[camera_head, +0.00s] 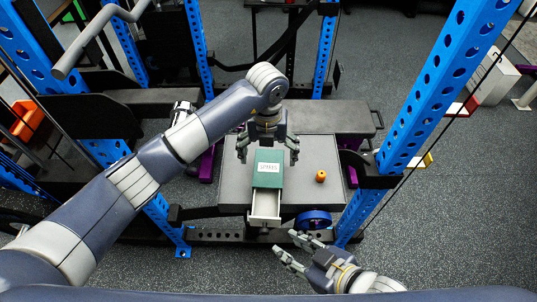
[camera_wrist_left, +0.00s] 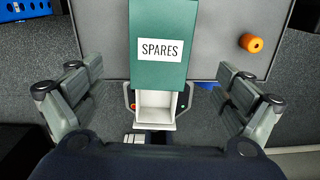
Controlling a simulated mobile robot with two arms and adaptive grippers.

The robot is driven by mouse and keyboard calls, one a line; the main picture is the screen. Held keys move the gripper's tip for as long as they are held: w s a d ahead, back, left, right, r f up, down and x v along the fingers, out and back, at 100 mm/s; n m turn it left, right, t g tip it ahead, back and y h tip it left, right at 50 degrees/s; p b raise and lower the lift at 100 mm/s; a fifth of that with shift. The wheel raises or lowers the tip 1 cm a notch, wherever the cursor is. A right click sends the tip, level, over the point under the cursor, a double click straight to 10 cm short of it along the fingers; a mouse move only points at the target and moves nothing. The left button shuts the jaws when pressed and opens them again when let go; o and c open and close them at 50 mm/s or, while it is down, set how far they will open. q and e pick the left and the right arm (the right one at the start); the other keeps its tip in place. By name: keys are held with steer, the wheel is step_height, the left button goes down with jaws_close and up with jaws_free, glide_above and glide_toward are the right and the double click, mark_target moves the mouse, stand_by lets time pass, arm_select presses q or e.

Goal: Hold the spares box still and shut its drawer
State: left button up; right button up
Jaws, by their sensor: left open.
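The spares box (camera_head: 268,182) is green with a white SPARES label and lies on a grey platform; it also shows in the left wrist view (camera_wrist_left: 158,72). Its pale drawer (camera_head: 265,206) is pulled out at the near end and looks empty; it is in the left wrist view too (camera_wrist_left: 155,105). My left gripper (camera_head: 268,157) is open above the far end of the box, one finger to each side. In the left wrist view its fingers (camera_wrist_left: 157,105) stand wide apart, clear of the box. My right gripper (camera_head: 286,244) is open and empty, near and right of the drawer's front.
Blue rack posts (camera_head: 440,80) stand at both sides.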

mark_target(268, 172)
arm_select(q)
steer(key=shift+s+f, duration=0.2)
steer(key=shift+f, duration=0.2)
step_height(268, 172, down, 10)
steer(key=shift+f, duration=0.15)
steer(key=c, duration=1.3)
